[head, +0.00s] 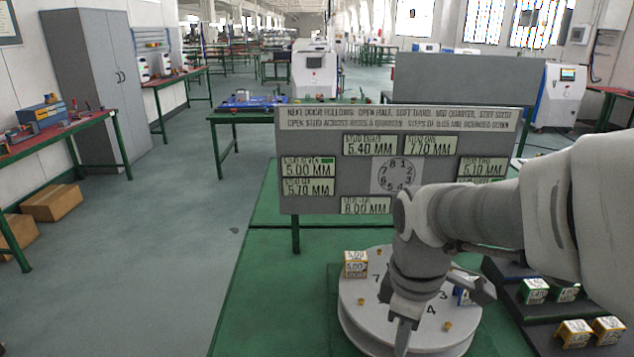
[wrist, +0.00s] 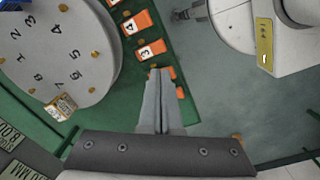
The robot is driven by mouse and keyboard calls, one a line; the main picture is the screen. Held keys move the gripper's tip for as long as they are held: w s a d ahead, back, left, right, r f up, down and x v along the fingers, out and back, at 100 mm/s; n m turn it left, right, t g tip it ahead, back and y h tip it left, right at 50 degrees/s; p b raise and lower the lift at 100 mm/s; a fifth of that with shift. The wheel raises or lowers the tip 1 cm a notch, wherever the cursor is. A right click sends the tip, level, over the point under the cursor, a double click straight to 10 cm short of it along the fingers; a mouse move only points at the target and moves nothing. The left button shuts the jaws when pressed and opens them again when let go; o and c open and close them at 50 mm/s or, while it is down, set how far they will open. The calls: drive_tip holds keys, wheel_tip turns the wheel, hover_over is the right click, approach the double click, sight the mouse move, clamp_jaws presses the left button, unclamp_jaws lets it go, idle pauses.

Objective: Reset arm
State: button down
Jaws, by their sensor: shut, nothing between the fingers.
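My gripper (head: 403,340) hangs pointing down over the near part of the round grey disc (head: 375,318) in the head view, hiding part of it. In the wrist view my gripper (wrist: 160,72) has its fingers together with nothing between them. There the disc (wrist: 60,50) lies to the left, apart from the fingertips in the picture. The disc carries black numbers and several small brass studs. A yellow-edged labelled block (head: 355,264) sits on its left rim, also seen in the wrist view (wrist: 62,106). A blue-edged block (head: 465,294) shows partly behind my arm.
A grey board (head: 330,130) with text and millimetre labels stands behind the disc. Dark stepped shelves (head: 542,313) at right hold green and yellow labelled blocks. Orange numbered blocks (wrist: 151,50) line the green table in the wrist view. Open floor (head: 185,240) lies left.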

drive_tip(key=s+r+m+t+p, duration=0.1)
drive_tip(key=s+r+m+t, duration=0.4)
drive_tip(key=r+m, duration=0.4)
drive_tip(key=shift+s+d+r+m, duration=0.25)
drive_tip(key=shift+s+d+m, duration=0.25)
drive_tip(key=shift+m, duration=1)
